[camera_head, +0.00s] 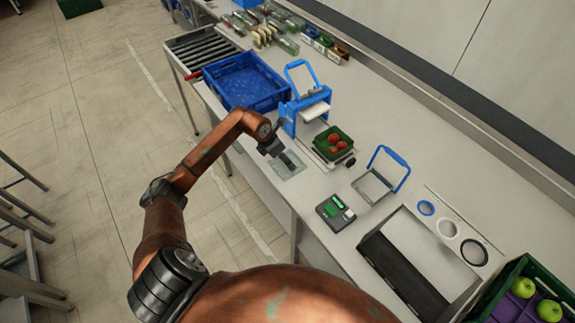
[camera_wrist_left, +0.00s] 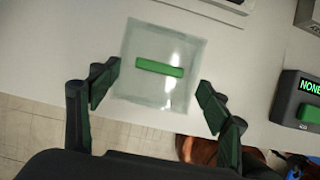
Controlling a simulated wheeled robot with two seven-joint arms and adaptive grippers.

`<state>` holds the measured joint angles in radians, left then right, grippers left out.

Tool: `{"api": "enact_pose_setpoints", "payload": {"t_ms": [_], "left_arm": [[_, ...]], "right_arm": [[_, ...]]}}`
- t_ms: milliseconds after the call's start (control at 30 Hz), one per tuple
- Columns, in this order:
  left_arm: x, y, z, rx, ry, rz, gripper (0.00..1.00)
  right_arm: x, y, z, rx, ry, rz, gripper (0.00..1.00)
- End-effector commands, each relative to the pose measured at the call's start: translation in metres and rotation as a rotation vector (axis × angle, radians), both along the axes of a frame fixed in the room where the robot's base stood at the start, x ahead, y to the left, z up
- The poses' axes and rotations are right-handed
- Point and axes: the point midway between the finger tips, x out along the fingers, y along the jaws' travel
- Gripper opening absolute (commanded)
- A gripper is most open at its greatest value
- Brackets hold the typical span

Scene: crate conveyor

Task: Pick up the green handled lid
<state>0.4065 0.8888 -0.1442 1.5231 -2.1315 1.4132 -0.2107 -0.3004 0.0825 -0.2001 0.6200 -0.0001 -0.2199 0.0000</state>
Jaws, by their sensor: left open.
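The lid (camera_wrist_left: 152,100) is a clear, square sheet with a green bar handle (camera_wrist_left: 160,67) across its middle. It lies flat on the light worktop in the left wrist view. In the head view the lid (camera_head: 289,168) is near the worktop's front edge, partly covered by my gripper. My left gripper (camera_wrist_left: 158,88) is open and empty, with its dark green fingers on either side of the handle and apart from it. In the head view my left gripper (camera_head: 287,159) is over the lid. My right gripper does not show.
A blue crate (camera_head: 213,84) stands behind, and a blue press (camera_head: 288,118) is close to the lid. A green punnet of tomatoes (camera_head: 348,151) sits right of it. A small display box (camera_head: 335,213) and a blue-handled frame (camera_head: 376,186) stand further right.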

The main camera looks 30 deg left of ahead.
Motion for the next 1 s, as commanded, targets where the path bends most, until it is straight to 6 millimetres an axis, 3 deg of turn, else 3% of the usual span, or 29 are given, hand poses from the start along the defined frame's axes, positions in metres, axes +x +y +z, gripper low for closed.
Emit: {"api": "enact_pose_setpoints", "payload": {"t_ms": [200,500,1000], "left_arm": [[0.013,-0.004,-0.026,-0.003,0.0,0.001,0.71],[0.014,-0.005,-0.031,-0.002,-0.001,0.0,0.71],[0.014,-0.005,-0.031,-0.001,-0.001,0.0,0.4]], "right_arm": [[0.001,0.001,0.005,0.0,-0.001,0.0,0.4],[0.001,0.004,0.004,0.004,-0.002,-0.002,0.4],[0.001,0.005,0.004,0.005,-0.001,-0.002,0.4]]}}
